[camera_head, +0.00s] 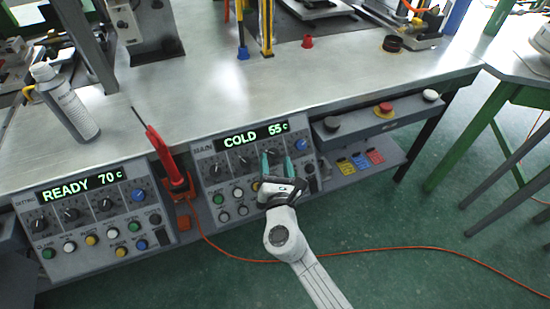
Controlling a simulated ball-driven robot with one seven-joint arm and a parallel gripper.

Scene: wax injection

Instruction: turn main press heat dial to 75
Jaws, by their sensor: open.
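The main press panel (212,170) is on the front of the metal bench, and its green display (256,134) reads COLD 55c. Below the display is a row of dark dials, with one dial (218,170) at the left and another (244,162) beside it. My gripper (277,158) is in front of the right part of this row, with its two teal fingers open. A dark dial (272,155) shows between the fingertips. I cannot tell whether the fingers touch it. My gripper hides some of the lower buttons.
A second panel (128,228) at left reads READY 70c. A red-handled tool (165,158) stands between the panels. At right are a red button (385,107) and a low shelf. An orange cable (420,248) crosses the green floor.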

